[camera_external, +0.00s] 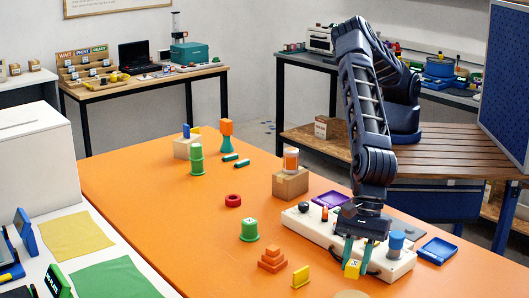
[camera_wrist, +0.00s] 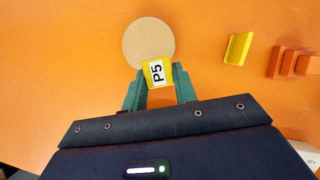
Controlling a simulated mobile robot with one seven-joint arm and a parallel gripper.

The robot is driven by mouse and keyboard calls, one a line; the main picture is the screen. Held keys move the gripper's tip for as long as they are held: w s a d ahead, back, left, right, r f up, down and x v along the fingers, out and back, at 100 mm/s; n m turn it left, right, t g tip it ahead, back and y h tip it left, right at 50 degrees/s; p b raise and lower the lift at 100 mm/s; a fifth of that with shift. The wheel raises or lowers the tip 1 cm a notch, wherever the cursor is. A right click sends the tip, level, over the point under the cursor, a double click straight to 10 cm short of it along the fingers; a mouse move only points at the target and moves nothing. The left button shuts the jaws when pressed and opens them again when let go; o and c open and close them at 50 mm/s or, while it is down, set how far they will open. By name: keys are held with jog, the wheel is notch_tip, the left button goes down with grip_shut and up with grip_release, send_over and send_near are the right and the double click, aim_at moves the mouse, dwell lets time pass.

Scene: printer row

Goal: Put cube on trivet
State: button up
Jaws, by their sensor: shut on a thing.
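The yellow cube (camera_wrist: 157,72) has a white label reading "P5" on the face toward the wrist camera. My gripper (camera_wrist: 158,80) has its teal fingers shut on the cube's two sides. The cube also shows below the fingers in the external view (camera_external: 352,269). The trivet (camera_wrist: 148,36) is a round tan disc on the orange table, and the cube overlaps its near edge in the wrist view. Only a sliver of the trivet (camera_external: 349,294) shows at the bottom edge of the external view. I cannot tell the cube's height above the table.
A white tray-like block (camera_external: 325,230) with a black knob and a blue cylinder (camera_external: 396,240) stands behind my gripper. A yellow angled piece (camera_wrist: 238,48) and an orange stepped block (camera_wrist: 290,63) lie right of the trivet in the wrist view. The table left of the trivet is clear there.

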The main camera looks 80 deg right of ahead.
aim_at(355, 272)
jog(key=shift+f, duration=1.95)
jog(key=shift+f, duration=0.15)
jog(key=o, duration=0.9)
jog(key=shift+o, duration=0.2)
jog(key=shift+r, duration=0.4)
jog(key=v, duration=1.1)
jog(key=shift+d+r, duration=0.2)
